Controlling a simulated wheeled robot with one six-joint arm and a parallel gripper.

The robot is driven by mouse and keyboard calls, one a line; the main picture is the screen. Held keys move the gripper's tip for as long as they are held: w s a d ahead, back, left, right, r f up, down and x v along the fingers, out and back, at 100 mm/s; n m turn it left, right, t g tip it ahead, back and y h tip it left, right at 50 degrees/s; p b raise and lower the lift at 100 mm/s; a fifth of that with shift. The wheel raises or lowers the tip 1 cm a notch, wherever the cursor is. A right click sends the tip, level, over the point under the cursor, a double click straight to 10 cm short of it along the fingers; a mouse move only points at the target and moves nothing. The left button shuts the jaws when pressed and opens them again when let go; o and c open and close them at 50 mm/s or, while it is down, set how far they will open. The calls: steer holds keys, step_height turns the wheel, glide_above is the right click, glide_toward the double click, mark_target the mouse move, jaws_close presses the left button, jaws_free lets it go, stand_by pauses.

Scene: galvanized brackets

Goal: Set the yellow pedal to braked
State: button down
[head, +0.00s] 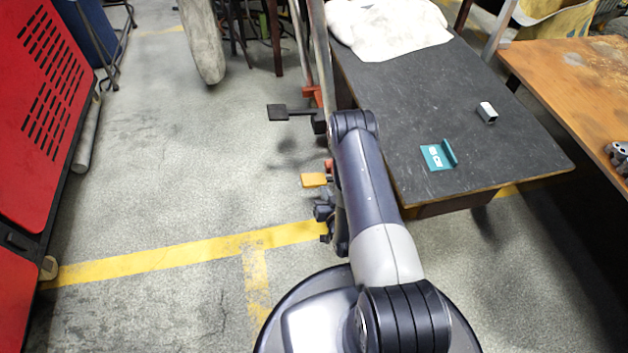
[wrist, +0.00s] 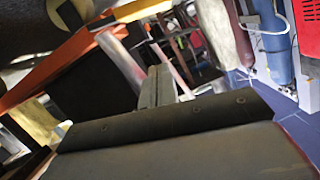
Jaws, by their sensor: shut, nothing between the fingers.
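The yellow pedal (head: 314,180) shows in the head view as a small orange-yellow pad just left of my arm, above the floor. Its inner end and mount are partly hidden by my arm. I cannot tell from this angle whether it is up or pressed. In the wrist view my gripper (wrist: 158,75) shows two grey fingers together, with nothing between them. In the head view my arm hides most of the gripper, so its gap to the pedal is unclear. I cannot make out the yellow pedal in the wrist view.
A black pedal (head: 278,112) sticks out left, farther back. The dark table (head: 430,100) right of my arm bears a white cloth (head: 385,28), a teal bracket (head: 440,155) and a small metal piece (head: 487,112). A red cabinet (head: 40,110) stands left. The floor between is open.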

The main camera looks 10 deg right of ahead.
steer(key=b, duration=0.4)
glide_above(314, 184)
steer(key=d, duration=0.1)
step_height(314, 184, down, 3)
steer(key=shift+r, duration=0.15)
steer(key=f, duration=0.1)
steer(key=f+b, duration=0.1)
steer(key=shift+s+a+f+b, duration=0.1)
steer(key=shift+a+f+b, duration=0.2)
steer(key=shift+a+f, duration=0.1)
steer(key=shift+f, duration=0.4)
